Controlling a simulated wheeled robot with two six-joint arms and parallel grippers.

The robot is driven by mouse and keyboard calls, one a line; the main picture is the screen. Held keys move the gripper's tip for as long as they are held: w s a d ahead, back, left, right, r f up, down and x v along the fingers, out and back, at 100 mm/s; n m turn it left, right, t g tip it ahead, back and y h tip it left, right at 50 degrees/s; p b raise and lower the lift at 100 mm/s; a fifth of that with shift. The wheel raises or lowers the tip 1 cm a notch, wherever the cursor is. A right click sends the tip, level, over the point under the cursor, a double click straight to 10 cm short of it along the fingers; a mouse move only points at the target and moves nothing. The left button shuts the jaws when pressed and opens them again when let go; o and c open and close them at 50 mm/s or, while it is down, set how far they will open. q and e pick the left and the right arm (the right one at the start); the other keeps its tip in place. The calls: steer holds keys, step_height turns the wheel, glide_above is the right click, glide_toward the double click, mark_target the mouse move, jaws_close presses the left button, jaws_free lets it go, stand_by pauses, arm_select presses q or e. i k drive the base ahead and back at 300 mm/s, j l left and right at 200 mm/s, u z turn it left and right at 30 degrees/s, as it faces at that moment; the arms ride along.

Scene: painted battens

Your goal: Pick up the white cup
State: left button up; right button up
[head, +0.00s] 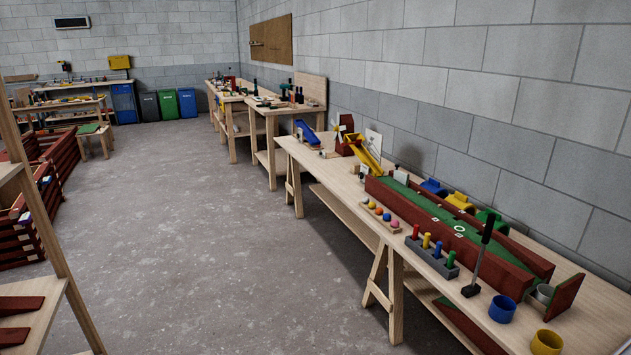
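A pale grey-white cup (544,293) stands on the long wooden table (578,334) at the right. It is at the near end of the green lane (440,212), beside a dark red upright board (564,298). The lane's red side wall and the board partly hide it. A blue cup (502,309) and a yellow cup (546,343) stand nearer the table's front edge. Neither of my grippers is in view.
A mallet (480,256) stands upright near the blue cup. A grey block with coloured pegs (432,256) and a tray of coloured balls (380,214) lie along the front edge. The grey floor (200,220) left of the table is clear. A wooden rack (45,250) stands at left.

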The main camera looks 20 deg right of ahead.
mark_target(543, 293)
steer(key=i+j+z, duration=0.1)
steer(key=z, duration=0.35)
steer(key=j+z, duration=0.25)
steer(key=z, duration=0.2)
steer(key=i+j+z, duration=0.1)
steer(key=z, duration=0.35)
steer(key=j+z, duration=0.5)
steer(key=z, duration=0.15)
steer(key=k+j+z, duration=0.1)
steer(key=z, duration=0.15)
